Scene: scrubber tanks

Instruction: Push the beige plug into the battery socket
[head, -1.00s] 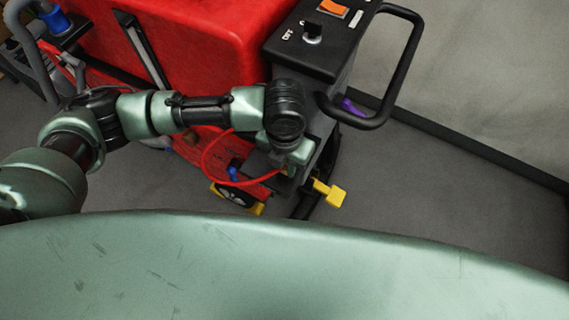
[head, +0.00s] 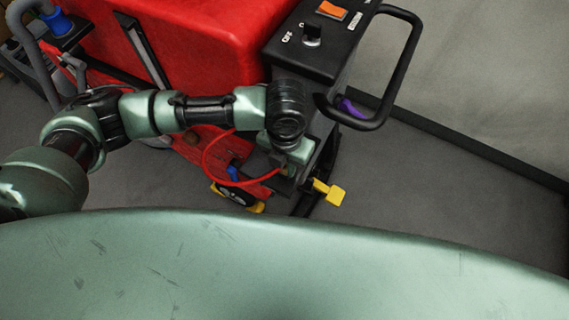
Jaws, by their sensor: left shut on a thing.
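My left gripper (head: 286,170) is in front of the dark lower side of the red scrubber machine (head: 210,40), pointing down below my black wrist. It is shut, and a red cable (head: 206,165) loops from the machine to its fingers. The beige plug at the cable's end is hidden by the gripper and wrist. The battery socket cannot be made out, so I cannot tell whether the plug touches it. My right gripper is out of view.
A black console with an orange switch (head: 332,10) and a knob stands above the wrist, with a black loop handle (head: 405,70) to its right. A yellow pedal (head: 334,194) sticks out low on the right. Grey floor is clear on the right.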

